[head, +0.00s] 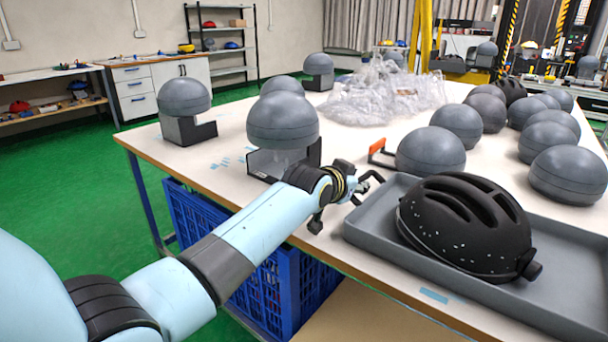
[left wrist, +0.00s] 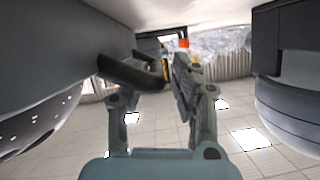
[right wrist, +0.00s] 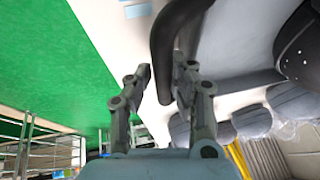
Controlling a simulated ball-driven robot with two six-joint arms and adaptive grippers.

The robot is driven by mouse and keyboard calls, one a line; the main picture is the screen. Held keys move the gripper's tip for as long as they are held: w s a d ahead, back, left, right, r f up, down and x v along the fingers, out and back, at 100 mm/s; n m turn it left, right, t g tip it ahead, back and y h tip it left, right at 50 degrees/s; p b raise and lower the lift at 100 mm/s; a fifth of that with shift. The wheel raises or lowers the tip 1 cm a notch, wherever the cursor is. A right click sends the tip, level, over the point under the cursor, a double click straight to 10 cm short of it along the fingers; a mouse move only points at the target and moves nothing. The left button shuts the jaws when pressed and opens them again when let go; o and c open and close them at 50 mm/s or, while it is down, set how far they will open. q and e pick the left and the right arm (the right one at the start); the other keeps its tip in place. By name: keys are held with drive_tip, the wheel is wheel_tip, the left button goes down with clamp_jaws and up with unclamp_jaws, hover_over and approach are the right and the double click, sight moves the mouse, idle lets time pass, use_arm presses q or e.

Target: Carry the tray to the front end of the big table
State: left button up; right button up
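The grey tray (head: 370,226) lies at the front edge of the big table (head: 400,290), and its right end is out of the head view. A black helmet (head: 465,225) rests in it. My left gripper (head: 368,188) is at the tray's left end. In the left wrist view its fingers (left wrist: 152,82) stand apart, with the dark tray handle (left wrist: 132,72) by them. My right gripper is outside the head view. In the right wrist view its fingers (right wrist: 162,78) are apart around the other dark handle (right wrist: 165,50); firm contact does not show.
Several grey domes (head: 430,150) crowd the table behind the tray, with clear plastic wrap (head: 380,92) farther back. Domes on black stands (head: 185,98) are at the left. An orange-ended object (head: 377,148) lies behind the tray. A blue crate (head: 290,290) stands below the table.

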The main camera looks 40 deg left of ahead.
use_arm(q)
drive_tip(key=shift+o, duration=0.9)
drive_tip(key=shift+r, duration=0.1)
use_arm(e)
drive_tip(key=shift+o, duration=0.8)
drive_tip(key=shift+r, duration=0.15)
use_arm(q)
drive_tip(key=shift+d, duration=0.15)
use_arm(e)
drive_tip(key=shift+a, duration=0.15)
use_arm(q)
drive_tip(key=shift+s, duration=0.1)
drive_tip(key=v, duration=0.7)
drive_tip(key=shift+s+r, duration=0.2)
drive_tip(key=shift+s, duration=0.15)
use_arm(e)
drive_tip(key=v, duration=1.2)
